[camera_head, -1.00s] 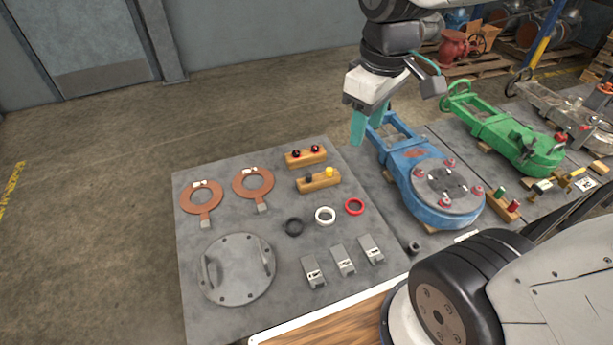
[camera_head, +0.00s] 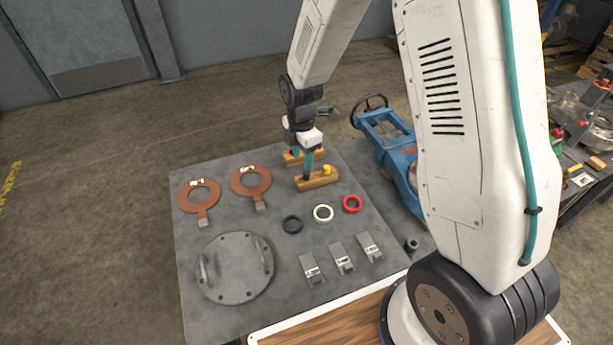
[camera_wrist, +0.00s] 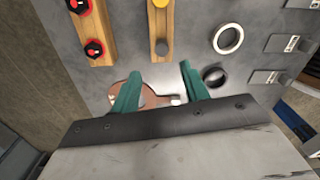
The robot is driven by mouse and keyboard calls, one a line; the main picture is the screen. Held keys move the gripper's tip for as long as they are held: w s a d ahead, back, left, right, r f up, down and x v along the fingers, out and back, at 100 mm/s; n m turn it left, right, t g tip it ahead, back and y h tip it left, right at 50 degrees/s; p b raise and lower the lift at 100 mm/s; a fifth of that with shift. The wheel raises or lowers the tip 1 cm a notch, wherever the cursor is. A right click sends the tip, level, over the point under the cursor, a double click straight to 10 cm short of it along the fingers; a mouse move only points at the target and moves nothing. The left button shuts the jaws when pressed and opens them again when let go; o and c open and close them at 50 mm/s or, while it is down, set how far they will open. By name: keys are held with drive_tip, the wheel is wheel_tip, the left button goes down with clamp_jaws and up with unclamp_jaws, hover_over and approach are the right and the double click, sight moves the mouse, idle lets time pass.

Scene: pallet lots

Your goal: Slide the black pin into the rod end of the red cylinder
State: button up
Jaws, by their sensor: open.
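My gripper (camera_head: 308,170) is open and points down over the front wooden block (camera_head: 318,182). A yellow pin (camera_head: 327,170) stands on the right part of that block. In the wrist view the dark head of the black pin (camera_wrist: 162,48) shows on the wooden block (camera_wrist: 160,26), just ahead of the gap between the teal fingertips of my gripper (camera_wrist: 160,74). The fingers are apart with nothing gripped between them. In the head view the gripper covers most of the black pin. I cannot make out a red cylinder in the current views.
A second wooden block (camera_wrist: 92,30) with red and black fittings stands close by. Black, white (camera_head: 323,213) and red (camera_head: 352,204) rings, copper rings (camera_head: 199,195), a round lidded plate (camera_head: 235,268) and several grey brackets lie on the table. A blue fixture (camera_head: 385,140) is partly behind my arm.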

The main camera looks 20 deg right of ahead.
sight(307, 173)
drive_tip(key=f, duration=0.2)
drive_tip(key=d+f, duration=0.1)
drive_tip(key=f, duration=0.2)
drive_tip(key=shift+s+d+f, duration=0.1)
drive_tip(key=shift+s+f, duration=0.1)
drive_tip(key=shift+f, duration=0.5)
clamp_jaws()
